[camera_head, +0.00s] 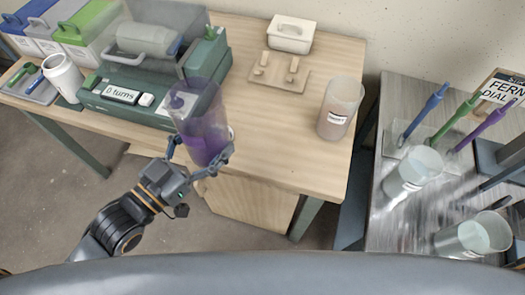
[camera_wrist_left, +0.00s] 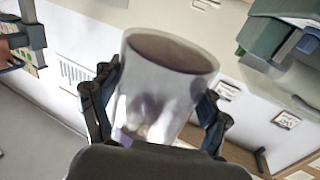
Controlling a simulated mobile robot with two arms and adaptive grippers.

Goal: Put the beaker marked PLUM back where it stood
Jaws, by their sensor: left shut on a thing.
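A tall clear beaker with purple contents (camera_head: 208,130) is in my left gripper (camera_head: 201,150), whose fingers close around its lower part. It is held at the front edge of the wooden table, in front of the green machine, slightly tilted in the picture. Its marking cannot be read, so I cannot confirm that it is the PLUM beaker. In the left wrist view the beaker (camera_wrist_left: 165,85) stands between the two fingers of the gripper (camera_wrist_left: 160,100), its open rim showing. My right gripper is not in view.
The green machine (camera_head: 105,103) shows a "turns" display. A labelled beaker with pinkish-brown contents (camera_head: 340,108) stands on the right of the wooden table (camera_head: 285,130). Behind are a pegged board (camera_head: 280,80) and a white box (camera_head: 291,35). The grey table (camera_head: 385,235) holds clear beakers and coloured sticks.

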